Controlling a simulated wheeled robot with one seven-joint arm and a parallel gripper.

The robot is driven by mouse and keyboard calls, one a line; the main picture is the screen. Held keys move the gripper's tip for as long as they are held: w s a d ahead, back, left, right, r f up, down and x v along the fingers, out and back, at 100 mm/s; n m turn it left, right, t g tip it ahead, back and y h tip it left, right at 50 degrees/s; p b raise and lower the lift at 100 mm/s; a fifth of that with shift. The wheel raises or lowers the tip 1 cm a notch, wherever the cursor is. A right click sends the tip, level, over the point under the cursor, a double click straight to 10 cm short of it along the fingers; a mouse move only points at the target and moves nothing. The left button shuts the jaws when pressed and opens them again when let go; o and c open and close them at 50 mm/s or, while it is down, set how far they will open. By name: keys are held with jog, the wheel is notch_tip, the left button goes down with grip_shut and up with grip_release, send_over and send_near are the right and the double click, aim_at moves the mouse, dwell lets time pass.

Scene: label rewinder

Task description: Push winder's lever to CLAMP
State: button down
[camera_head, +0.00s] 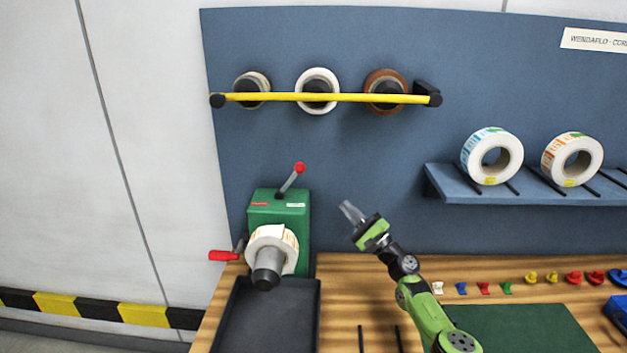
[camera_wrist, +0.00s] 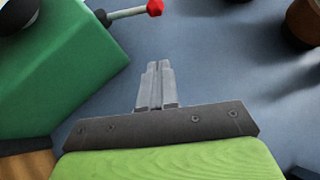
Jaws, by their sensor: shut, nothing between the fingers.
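The green winder (camera_head: 290,212) stands on the wooden bench at the left of the head view. Its lever (camera_head: 291,181) rises from the top with a red knob and leans to the right. A label roll (camera_head: 271,247) sits on the winder's front spindle. My gripper (camera_head: 345,207) is shut and empty, to the right of the winder and apart from it, a little lower than the red knob. In the wrist view, my gripper (camera_wrist: 158,68) points ahead, with the winder (camera_wrist: 65,65) to its left and the red-knobbed lever (camera_wrist: 130,12) at the top. The small labels on the winder are unreadable.
A red crank handle (camera_head: 223,255) sticks out at the winder's left. A black tray (camera_head: 265,325) lies in front. A yellow bar (camera_head: 330,97) crosses several rolls on the blue panel above. A shelf (camera_head: 530,200) with rolls is at right. Small coloured parts line the bench.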

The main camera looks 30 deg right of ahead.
jog(key=s+a+r+x, duration=0.1)
jog(key=a+x, duration=0.1)
jog(key=x, duration=1.1)
jog(key=shift+a, duration=0.25)
jog(key=shift+p, duration=0.3)
jog(key=w+a+r+n+g+p, duration=0.2)
jog(key=w+a+n+g+p, duration=0.1)
jog(key=a+n+g+p, duration=0.1)
jog(key=w+a+r+n+g+h+p, duration=0.1)
jog(key=w+a+r+n+g+p, duration=0.2)
jog(key=p, duration=0.6)
jog(key=w+a+g, duration=0.1)
jog(key=a+g, duration=0.1)
jog(key=a, duration=0.1)
jog(key=shift+w+a+r+n, duration=0.15)
jog(key=shift+w+r+n, duration=0.1)
jog(key=shift+r+n, duration=0.15)
